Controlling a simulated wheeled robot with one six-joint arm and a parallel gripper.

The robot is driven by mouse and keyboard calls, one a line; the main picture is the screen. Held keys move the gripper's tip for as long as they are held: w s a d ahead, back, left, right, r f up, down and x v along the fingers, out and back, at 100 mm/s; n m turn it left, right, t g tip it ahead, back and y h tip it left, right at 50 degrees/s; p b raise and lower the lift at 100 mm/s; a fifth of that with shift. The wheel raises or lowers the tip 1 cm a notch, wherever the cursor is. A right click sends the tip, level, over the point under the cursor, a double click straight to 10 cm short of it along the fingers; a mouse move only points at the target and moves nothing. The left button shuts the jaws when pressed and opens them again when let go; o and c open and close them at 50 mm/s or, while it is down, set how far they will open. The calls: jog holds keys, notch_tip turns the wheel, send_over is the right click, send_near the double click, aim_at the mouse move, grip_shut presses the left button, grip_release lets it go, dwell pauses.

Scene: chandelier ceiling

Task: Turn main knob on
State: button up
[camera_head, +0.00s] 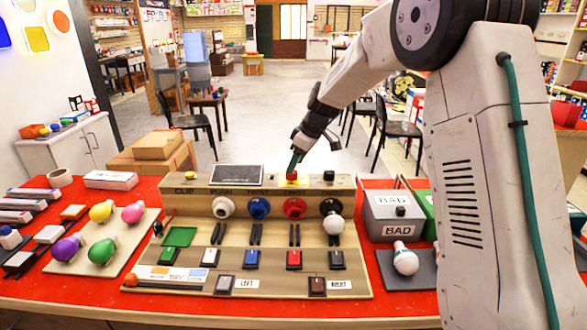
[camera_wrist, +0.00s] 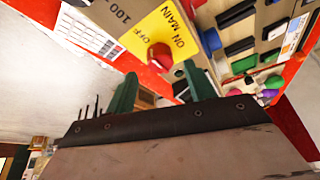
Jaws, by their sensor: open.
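The main knob (camera_wrist: 160,57) is red and sits on a yellow plate (camera_wrist: 178,32) marked ON, MAIN and OFF in the wrist view. In the head view, the yellow plate (camera_head: 291,181) is on top of the beige console (camera_head: 350,280), and the knob is hard to make out there. My gripper (camera_wrist: 161,82) has two green fingers spread apart, with nothing between them. The knob lies just beyond the fingertips, roughly in line with the gap. In the head view, my gripper (camera_head: 295,160) points down just above the plate; contact cannot be told.
The console has several coloured sockets; a white bulb (camera_head: 334,223) is at the right one. A small screen (camera_head: 236,175) is left of the plate. A grey BAD box (camera_head: 392,212) stands to the right. Coloured bulbs lie on a board (camera_head: 75,262) at left.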

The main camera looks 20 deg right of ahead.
jog(key=shift+x, duration=1.45)
jog(key=c, duration=1)
